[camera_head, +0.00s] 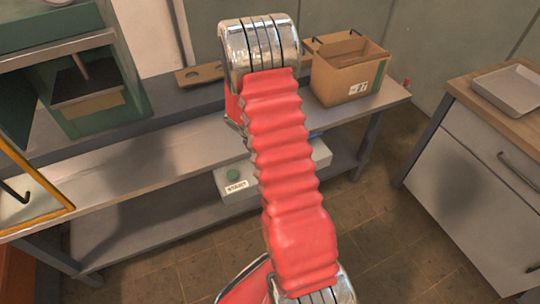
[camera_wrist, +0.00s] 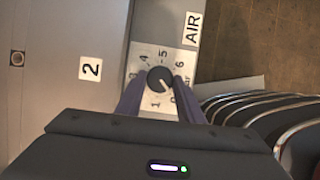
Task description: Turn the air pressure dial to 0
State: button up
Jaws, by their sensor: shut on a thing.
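The air pressure dial (camera_wrist: 160,78) is a small round black knob on a pale scale plate in the wrist view. Numbers ring it, with "bar" printed at the right. A faint light mark on the knob seems to point down and right, towards the 0, but it is too small to be sure. My gripper (camera_wrist: 160,84) has its two dark fingers on either side of the knob, shut on it. The fingers cover part of the scale. In the head view neither dial nor gripper shows; my red arm blocks the middle.
A cardboard box (camera_head: 345,85) stands on the bench; a cabinet (camera_head: 475,185) is at right.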

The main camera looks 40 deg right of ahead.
jog(key=shift+s+f, duration=0.1)
jog(key=shift+s, duration=0.1)
jog(key=o, duration=1.1)
jog(key=shift+w, duration=0.1)
jog(key=shift+c, duration=0.2)
jog(key=shift+r, duration=0.2)
jog(key=v, duration=1.3)
jog(key=shift+r, duration=0.2)
jog(key=shift+w, duration=0.1)
